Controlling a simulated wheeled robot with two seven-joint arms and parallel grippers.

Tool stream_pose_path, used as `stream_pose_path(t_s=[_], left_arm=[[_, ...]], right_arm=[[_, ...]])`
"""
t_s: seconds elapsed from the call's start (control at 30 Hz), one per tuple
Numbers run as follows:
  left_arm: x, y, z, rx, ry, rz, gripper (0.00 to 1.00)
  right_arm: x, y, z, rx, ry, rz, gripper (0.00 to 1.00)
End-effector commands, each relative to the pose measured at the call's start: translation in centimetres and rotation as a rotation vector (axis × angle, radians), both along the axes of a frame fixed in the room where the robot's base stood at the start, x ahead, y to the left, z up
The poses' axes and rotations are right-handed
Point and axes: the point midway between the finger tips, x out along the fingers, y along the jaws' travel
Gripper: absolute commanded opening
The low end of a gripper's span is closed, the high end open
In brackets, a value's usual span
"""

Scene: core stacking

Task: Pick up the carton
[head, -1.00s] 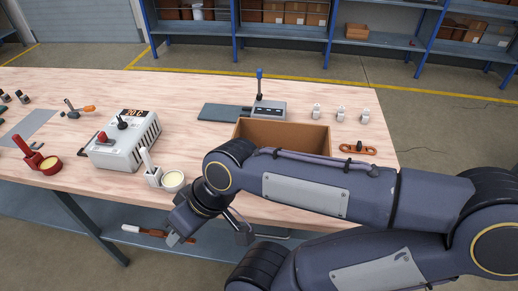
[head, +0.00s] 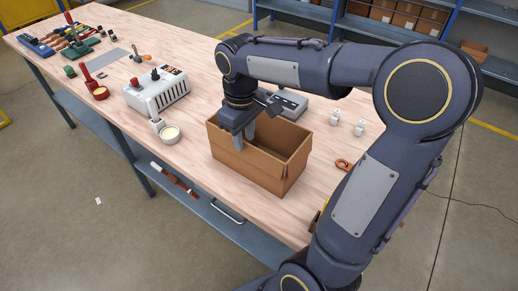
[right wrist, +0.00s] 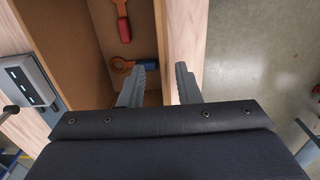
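The carton (head: 243,168) is an open brown cardboard box standing upright near the front edge of the wooden table. My right gripper (head: 244,141) points down at the carton's near wall, its fingers open. In the right wrist view the gripper (right wrist: 161,85) has one finger inside the carton (right wrist: 70,35) and the other outside, with the wall's top edge between them and a gap visible. Two orange ring-ended tools, one with a red handle (right wrist: 124,30), lie inside the carton. My left gripper is not in view.
A narrow strip of table in front is clear.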

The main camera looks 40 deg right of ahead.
Motion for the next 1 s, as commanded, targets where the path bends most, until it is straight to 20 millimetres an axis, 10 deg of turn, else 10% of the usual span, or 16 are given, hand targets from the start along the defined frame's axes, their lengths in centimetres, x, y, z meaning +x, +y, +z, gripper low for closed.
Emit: stream_pose_path(t_s=[0.5,0.77,1.0], left_arm=[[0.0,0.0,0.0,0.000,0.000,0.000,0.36],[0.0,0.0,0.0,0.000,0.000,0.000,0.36],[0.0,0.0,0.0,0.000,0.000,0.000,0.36]], right_arm=[[-0.1,0.2,-3.8,0.001,-0.001,-0.002,0.30],[-0.1,0.2,-3.8,0.001,-0.001,-0.002,0.00],[-0.1,0.2,-3.7,0.001,-0.001,-0.002,0.00]])
